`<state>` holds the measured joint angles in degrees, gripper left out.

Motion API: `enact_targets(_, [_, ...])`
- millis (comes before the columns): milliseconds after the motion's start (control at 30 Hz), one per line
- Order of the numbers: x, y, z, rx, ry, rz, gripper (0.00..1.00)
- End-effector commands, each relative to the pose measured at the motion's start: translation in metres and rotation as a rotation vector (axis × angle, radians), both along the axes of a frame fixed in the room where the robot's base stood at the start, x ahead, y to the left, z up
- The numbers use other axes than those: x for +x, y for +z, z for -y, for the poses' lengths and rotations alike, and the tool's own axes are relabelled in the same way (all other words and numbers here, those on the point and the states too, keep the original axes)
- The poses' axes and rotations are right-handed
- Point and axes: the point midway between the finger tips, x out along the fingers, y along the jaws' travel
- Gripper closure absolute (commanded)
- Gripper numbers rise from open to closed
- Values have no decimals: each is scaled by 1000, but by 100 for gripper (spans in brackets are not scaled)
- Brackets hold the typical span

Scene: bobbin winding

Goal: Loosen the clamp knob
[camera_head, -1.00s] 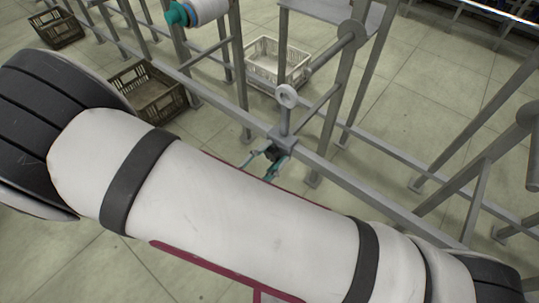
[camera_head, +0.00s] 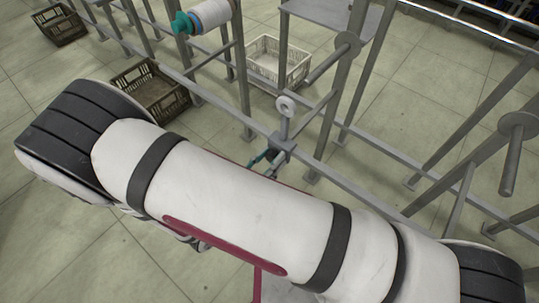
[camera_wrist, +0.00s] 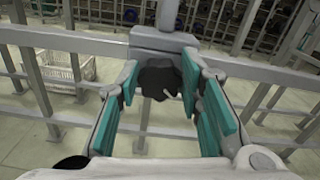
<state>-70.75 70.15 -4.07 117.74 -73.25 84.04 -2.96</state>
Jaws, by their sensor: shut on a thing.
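The clamp knob (camera_wrist: 158,82) is black and lobed. It sits on the near face of a grey clamp block (camera_wrist: 163,42) on the frame's rail. My gripper (camera_wrist: 163,90) has its teal-padded fingers on either side of the knob and is shut on it. In the head view the clamp block (camera_head: 281,143) carries a short post with a pale ring (camera_head: 285,105). My gripper (camera_head: 262,158) shows there as a small teal shape at the block's near side. The knob is hard to make out in that view, and my white arm covers the area in front.
Grey rails and uprights surround the clamp. A bobbin (camera_head: 210,14) with a teal end sits on the frame at upper left. A white crate (camera_head: 277,62) and dark crates (camera_head: 150,90) stand on the tiled floor behind. Open floor lies in the foreground.

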Motion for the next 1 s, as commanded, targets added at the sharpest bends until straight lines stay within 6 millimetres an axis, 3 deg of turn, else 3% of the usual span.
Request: enact_targets(1000, [2, -2, -3, -758, 1, -594, 94])
